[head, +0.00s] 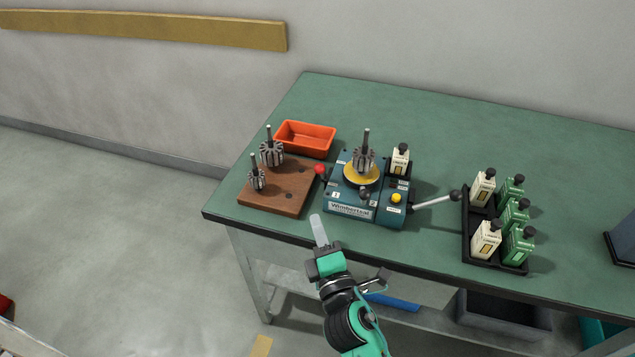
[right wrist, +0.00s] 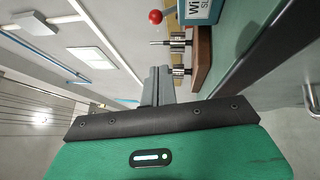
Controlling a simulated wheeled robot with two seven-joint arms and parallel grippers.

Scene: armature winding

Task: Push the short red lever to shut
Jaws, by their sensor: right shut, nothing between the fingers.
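The blue winding machine (head: 352,213) stands on the green bench with an armature (head: 363,158) upright on its yellow disc. A lever with a red knob (head: 320,170) sticks out at the machine's left side; its red knob (right wrist: 155,17) also shows at the top of the right wrist view. A longer lever with a black knob (head: 455,195) reaches out to the right. My right gripper (head: 319,230) is shut and empty, in front of the machine near the bench's front edge, apart from the red knob. Its fingers (right wrist: 157,85) show together in the right wrist view. My left gripper is not in view.
A wooden block (head: 270,207) with two armatures stands left of the machine, an orange tray (head: 305,150) behind it. A black rack (head: 481,262) with several cream and green bottles stands to the right. The bench's back is clear.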

